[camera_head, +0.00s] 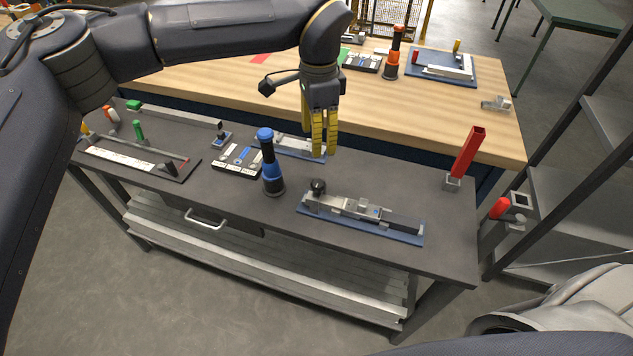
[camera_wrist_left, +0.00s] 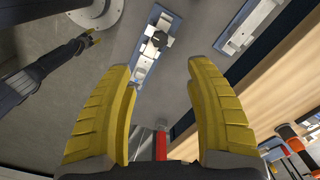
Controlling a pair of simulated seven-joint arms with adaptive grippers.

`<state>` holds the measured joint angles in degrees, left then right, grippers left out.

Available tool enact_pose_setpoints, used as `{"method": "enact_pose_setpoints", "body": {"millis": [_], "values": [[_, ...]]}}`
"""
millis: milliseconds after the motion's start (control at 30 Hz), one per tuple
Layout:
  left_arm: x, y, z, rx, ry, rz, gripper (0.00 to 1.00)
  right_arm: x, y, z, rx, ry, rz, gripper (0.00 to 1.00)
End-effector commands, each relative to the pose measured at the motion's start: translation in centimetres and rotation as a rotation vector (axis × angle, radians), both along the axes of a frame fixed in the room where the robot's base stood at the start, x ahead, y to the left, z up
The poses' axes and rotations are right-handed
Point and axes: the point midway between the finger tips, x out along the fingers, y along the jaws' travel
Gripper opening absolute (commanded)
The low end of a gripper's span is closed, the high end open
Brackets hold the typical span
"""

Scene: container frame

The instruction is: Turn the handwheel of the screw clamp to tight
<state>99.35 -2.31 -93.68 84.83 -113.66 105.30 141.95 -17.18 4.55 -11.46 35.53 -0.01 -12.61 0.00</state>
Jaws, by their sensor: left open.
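The screw clamp (camera_head: 365,213) lies on a blue plate near the front of the dark bench, with its round black handwheel (camera_head: 318,186) at the left end. In the left wrist view the clamp (camera_wrist_left: 145,62) and dark handwheel (camera_wrist_left: 160,40) show beyond the fingertips. My left gripper (camera_head: 325,152), with yellow fingers, hangs above and behind the clamp, apart from it. In the left wrist view its fingers (camera_wrist_left: 165,75) are spread with nothing between them.
A blue-and-black upright cylinder (camera_head: 270,165) stands left of the clamp, near the handwheel. A red lever (camera_head: 468,153) rises at the right bench end. Another blue-plated fixture (camera_head: 302,148) lies behind. The wooden table (camera_head: 430,115) stands beyond the bench.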

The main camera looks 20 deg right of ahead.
Motion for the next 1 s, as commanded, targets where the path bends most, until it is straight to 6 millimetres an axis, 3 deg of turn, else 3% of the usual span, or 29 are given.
{"method": "enact_pose_setpoints", "body": {"millis": [600,1000], "values": [[-0.1,0.0,-11.1,-0.003,0.004,-0.001,0.55,-0.1,0.0,0.0,0.000,0.001,0.000,0.44],[0.0,0.0,-14.8,-0.003,0.002,-0.001,0.55,-0.1,0.0,0.0,0.000,0.001,0.000,0.44]]}}
